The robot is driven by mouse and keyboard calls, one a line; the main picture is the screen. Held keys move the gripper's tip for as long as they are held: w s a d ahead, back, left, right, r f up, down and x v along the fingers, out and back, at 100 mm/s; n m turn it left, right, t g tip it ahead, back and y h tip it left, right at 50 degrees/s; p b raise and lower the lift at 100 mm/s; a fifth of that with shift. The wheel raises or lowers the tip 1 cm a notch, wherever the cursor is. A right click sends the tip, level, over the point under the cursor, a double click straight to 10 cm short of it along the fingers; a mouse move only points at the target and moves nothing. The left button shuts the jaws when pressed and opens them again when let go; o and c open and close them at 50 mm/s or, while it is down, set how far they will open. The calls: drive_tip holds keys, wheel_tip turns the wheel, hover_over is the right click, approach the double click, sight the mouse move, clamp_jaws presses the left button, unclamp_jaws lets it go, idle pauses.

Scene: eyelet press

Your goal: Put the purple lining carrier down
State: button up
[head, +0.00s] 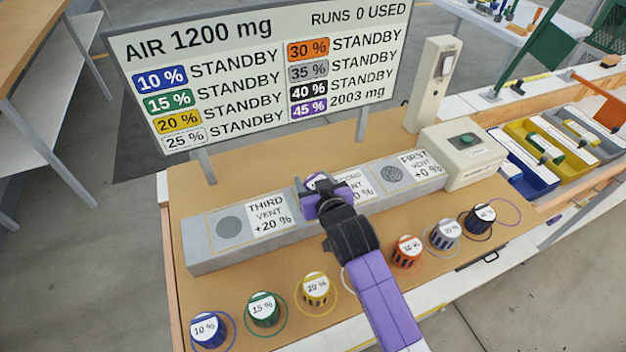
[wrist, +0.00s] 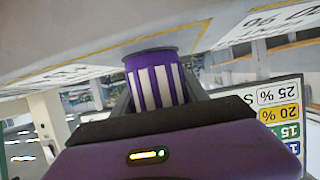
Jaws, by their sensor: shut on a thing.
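The purple lining carrier (wrist: 155,86) is a purple and white striped cup. My gripper (wrist: 158,100) is shut on it, with one finger on each side in the wrist view. In the head view my gripper (head: 326,200) is over the middle of the grey vent bar (head: 208,255), at the second vent, and partly covers that vent and its label. Only the carrier's white-labelled top (head: 316,181) shows there. In the wrist view the carrier's far end is at the bar's surface; I cannot tell whether it is touching or slightly apart.
The third vent (head: 229,228) and first vent (head: 391,174) are uncovered. Blue (head: 208,330), green (head: 264,309), yellow (head: 316,289), orange (head: 407,252), grey (head: 444,235) and black (head: 480,219) carriers stand along the front. A purple ring (head: 519,210) is empty. The board (head: 265,75) shows purple 45 % at 2003 mg.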

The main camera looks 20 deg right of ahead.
drive_tip(key=shift+f, duration=0.1)
drive_tip(key=o, duration=1.4)
drive_tip(key=shift+r, duration=0.25)
drive_tip(key=b+v, duration=0.1)
drive_tip(key=v, duration=1)
drive_tip(key=shift+s, duration=0.45)
